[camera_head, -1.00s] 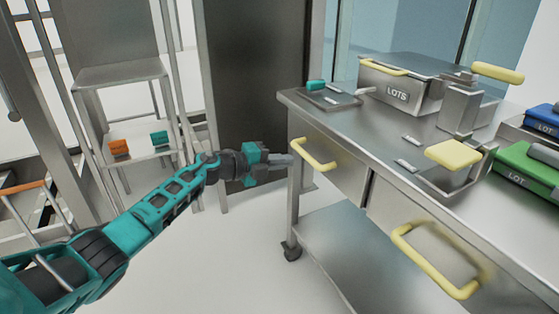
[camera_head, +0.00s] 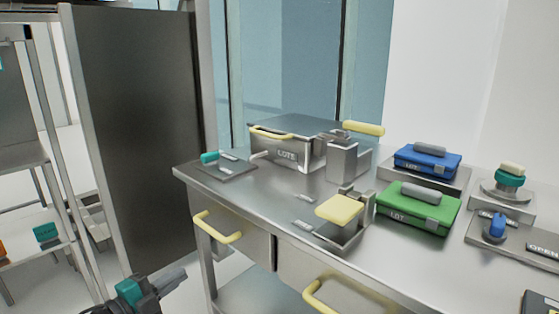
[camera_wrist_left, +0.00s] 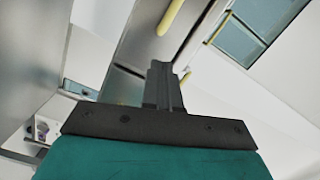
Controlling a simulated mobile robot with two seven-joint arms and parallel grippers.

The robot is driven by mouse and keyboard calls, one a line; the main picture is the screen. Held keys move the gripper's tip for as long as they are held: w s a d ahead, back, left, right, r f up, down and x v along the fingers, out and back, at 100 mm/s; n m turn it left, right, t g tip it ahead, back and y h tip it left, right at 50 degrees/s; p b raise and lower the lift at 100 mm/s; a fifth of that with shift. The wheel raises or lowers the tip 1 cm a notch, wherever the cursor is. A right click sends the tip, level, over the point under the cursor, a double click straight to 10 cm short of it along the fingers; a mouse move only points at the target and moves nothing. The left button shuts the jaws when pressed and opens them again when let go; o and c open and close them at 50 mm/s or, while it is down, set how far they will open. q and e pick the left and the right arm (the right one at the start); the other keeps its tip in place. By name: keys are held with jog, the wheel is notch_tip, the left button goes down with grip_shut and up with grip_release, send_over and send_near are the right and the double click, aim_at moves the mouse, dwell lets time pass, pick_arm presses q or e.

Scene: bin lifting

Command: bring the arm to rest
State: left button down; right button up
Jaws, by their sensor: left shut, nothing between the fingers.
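My left gripper (camera_head: 168,280) shows at the bottom left of the head view, low in front of the metal workbench (camera_head: 215,181) and left of its drawers. It is shut and empty. In the left wrist view its closed dark fingers (camera_wrist_left: 163,85) point up the picture, with a metal surface and a yellow bar handle (camera_wrist_left: 170,16) beyond them. Most of my left arm is below the head view's edge. My right gripper is in neither view.
The workbench carries a metal LOTS box (camera_head: 290,152), a yellow-topped stand (camera_head: 340,209), a green case (camera_head: 418,209) and a blue case (camera_head: 427,160). Drawer handles (camera_head: 217,228) stick out at its front. A dark panel (camera_head: 140,130) and a metal rack (camera_head: 75,240) stand on the left.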

pick_arm(q)
jog(key=s+d+f+n+g+y, duration=0.1)
jog(key=s+d+f+n+y, duration=0.2)
jog(key=s+n, duration=0.35)
jog(key=s+d+f+n+g+y, duration=0.1)
jog(key=s+d+f+n+y, duration=0.15)
jog(key=s+f+n, duration=0.4)
jog(key=s+d+f+n+g+y, duration=0.2)
jog(key=s+d+n, duration=0.25)
jog(key=s, duration=0.45)
jog(key=s+a+r+p, duration=0.2)
jog(key=r+p, duration=0.6)
jog(key=p, duration=0.5)
jog(key=shift+a+r+n, duration=0.25)
jog(key=shift+a+n, duration=0.1)
jog(key=shift+a, duration=0.4)
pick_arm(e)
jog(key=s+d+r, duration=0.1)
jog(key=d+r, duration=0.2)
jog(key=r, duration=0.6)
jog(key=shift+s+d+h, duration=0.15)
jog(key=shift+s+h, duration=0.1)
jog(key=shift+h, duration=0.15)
pick_arm(q)
jog(key=shift+y, duration=0.25)
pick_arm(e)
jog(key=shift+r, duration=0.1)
